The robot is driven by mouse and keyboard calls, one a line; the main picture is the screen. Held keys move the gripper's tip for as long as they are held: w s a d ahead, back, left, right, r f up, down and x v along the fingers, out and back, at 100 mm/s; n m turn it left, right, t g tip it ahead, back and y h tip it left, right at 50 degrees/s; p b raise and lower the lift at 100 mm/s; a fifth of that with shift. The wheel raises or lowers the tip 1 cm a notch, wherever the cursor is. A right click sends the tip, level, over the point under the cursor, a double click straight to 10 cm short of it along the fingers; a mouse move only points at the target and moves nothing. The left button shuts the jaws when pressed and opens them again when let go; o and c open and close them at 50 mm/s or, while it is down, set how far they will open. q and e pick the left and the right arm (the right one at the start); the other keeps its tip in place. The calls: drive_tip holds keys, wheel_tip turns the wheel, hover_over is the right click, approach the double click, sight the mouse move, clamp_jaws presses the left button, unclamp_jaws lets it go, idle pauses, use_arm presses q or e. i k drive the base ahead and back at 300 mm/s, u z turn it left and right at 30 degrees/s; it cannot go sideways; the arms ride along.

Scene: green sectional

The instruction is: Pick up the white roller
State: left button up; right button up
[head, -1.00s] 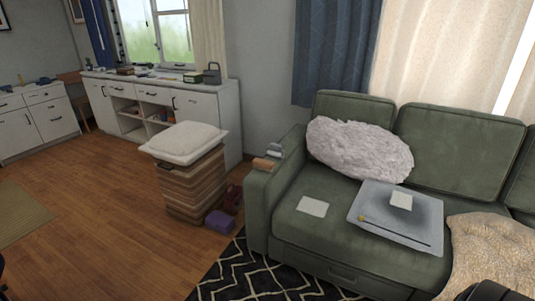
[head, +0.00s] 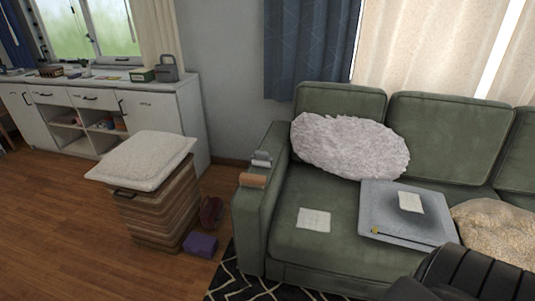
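A small whitish-grey roll (head: 262,155), which looks like the white roller, lies on the left armrest of the green sofa (head: 445,130). An orange-brown roll (head: 253,180) lies just in front of it on the same armrest. Both are small, and their details are hard to make out. A dark part of my own arm shows at the bottom right, over the sofa's front. Neither gripper's fingers are in view.
A fluffy white pillow (head: 350,147), a pale square sheet (head: 313,220) and a grey flat case (head: 385,225) lie on the sofa. A striped hamper (head: 160,210) topped by a cushion (head: 143,160) stands left of the armrest, with a purple box (head: 201,244) on the floor beside it.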

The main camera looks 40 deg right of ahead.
sight(262, 159)
drive_tip(key=z, duration=0.5)
drive_tip(key=i, duration=0.85)
drive_tip(key=z, duration=1.3)
drive_tip(key=i, duration=0.5)
drive_tip(key=z, duration=0.45)
